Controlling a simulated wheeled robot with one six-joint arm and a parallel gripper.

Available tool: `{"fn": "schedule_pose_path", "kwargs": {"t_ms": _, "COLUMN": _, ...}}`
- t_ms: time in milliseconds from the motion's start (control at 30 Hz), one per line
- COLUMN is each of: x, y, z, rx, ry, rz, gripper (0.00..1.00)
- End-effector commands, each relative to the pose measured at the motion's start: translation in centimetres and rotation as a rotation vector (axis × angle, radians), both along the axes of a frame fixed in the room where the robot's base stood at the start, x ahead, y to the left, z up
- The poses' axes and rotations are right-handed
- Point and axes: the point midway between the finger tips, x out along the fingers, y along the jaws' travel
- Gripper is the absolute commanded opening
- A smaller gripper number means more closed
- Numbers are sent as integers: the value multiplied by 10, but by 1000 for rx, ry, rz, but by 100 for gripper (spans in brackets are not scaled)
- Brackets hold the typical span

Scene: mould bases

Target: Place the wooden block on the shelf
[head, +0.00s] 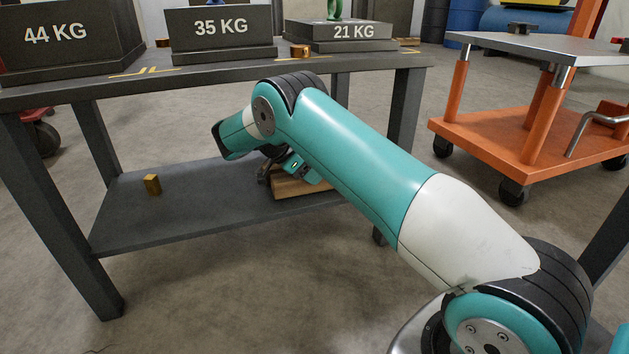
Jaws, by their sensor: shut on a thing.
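The wooden block (297,188) is a light brown piece at the right part of the lower shelf (190,205) of the dark table. My gripper (272,177) reaches under the tabletop and is shut on the block. My arm hides most of the gripper and the upper part of the block. The block is at shelf level, but I cannot tell whether its underside touches the shelf.
The tabletop (210,75) above carries weights marked 44 KG (60,36), 35 KG (221,28) and 21 KG (352,32). An orange cart (490,140) stands at the right.

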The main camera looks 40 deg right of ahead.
Motion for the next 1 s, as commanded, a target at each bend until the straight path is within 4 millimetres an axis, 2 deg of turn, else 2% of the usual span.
{"fn": "schedule_pose_path", "kwargs": {"t_ms": 33, "x": 1, "y": 1, "z": -9, "rx": -1, "ry": -3, "rz": 1, "gripper": 15}}
{"fn": "schedule_pose_path", "kwargs": {"t_ms": 367, "x": 1, "y": 2, "z": -8, "rx": 0, "ry": -1, "rz": 1, "gripper": 15}}
{"fn": "schedule_pose_path", "kwargs": {"t_ms": 400, "x": 1, "y": 2, "z": -8, "rx": 0, "ry": -1, "rz": 2, "gripper": 57}}
{"fn": "schedule_pose_path", "kwargs": {"t_ms": 500, "x": 1, "y": 2, "z": -8, "rx": 0, "ry": -1, "rz": 2, "gripper": 78}}
{"fn": "schedule_pose_path", "kwargs": {"t_ms": 767, "x": 1, "y": 2, "z": -7, "rx": 0, "ry": -1, "rz": 1, "gripper": 78}}
{"fn": "schedule_pose_path", "kwargs": {"t_ms": 1000, "x": 5, "y": 15, "z": 14, "rx": 0, "ry": -1, "rz": 4, "gripper": 78}}
